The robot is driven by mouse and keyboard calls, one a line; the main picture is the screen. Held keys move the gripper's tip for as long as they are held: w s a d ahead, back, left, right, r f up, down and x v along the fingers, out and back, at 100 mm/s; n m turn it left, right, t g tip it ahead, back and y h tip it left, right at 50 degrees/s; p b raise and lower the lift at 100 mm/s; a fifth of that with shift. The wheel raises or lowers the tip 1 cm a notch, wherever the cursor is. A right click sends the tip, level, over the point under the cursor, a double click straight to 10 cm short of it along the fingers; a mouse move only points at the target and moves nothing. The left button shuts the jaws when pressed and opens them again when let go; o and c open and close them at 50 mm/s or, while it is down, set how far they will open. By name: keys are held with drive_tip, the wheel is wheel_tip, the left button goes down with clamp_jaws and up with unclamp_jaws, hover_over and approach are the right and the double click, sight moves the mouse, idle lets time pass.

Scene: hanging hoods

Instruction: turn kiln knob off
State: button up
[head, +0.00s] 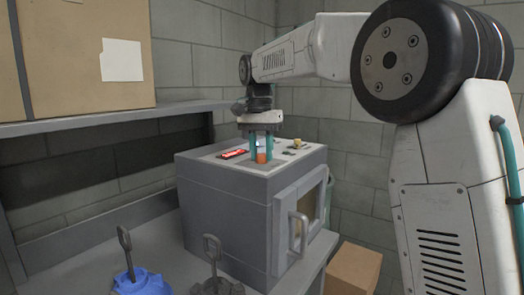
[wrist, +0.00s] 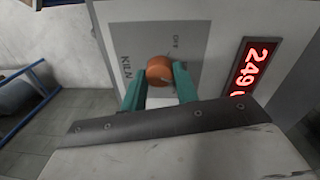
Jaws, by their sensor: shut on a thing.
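The grey kiln (head: 222,200) stands on a bench, with its control panel on the top face. An orange kiln knob (head: 261,157) sits on that panel. In the wrist view the orange knob (wrist: 159,70) lies between the teal fingers of my gripper (wrist: 160,82), beside the printed words KILN and OFF. My gripper also shows in the head view (head: 262,150), pointing down over the panel and shut on the knob. The knob's pointer mark is too small to read.
The kiln door handle (head: 298,233) sticks out at the front. A blue thing (head: 143,283) and a dark scoop-like tool (head: 215,270) are on the bench. A shelf with a cardboard box (head: 75,60) is at the left. Another box (head: 353,268) stands low at the right.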

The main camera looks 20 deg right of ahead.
drive_tip(key=n, duration=0.4)
drive_tip(key=shift+n, duration=0.3)
drive_tip(key=n, duration=0.3)
drive_tip(key=shift+a+n, duration=0.1)
drive_tip(key=shift+n, duration=0.3)
drive_tip(key=n, duration=0.4)
drive_tip(key=shift+t, duration=0.3)
drive_tip(key=shift+n, duration=2)
drive_tip(key=shift+r, duration=0.1)
drive_tip(key=o, duration=1)
